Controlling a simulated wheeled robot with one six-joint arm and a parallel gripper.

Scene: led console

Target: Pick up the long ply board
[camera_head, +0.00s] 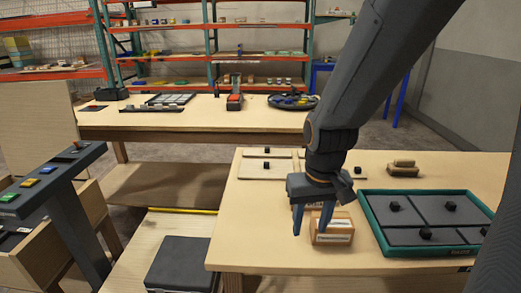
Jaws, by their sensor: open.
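Pale flat ply boards with small dark knobs lie at the back left of the near table; one is the rear board (252,153), another the front board (250,169). They nearly match the tabletop colour, so their edges and which is longer are hard to tell. My arm hides their right side. My gripper (312,218) points down with its blue fingers apart and nothing seen between them. It is in front and to the right of the boards, over or beside a small wooden block with a pale label (332,239).
A green-rimmed tray (376,237) with dark knobbed panels stands on the right of the near table (250,245). Small wooden pieces (403,168) lie behind it. A console with coloured buttons (47,169) stands left. A dark box (182,264) sits low in front.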

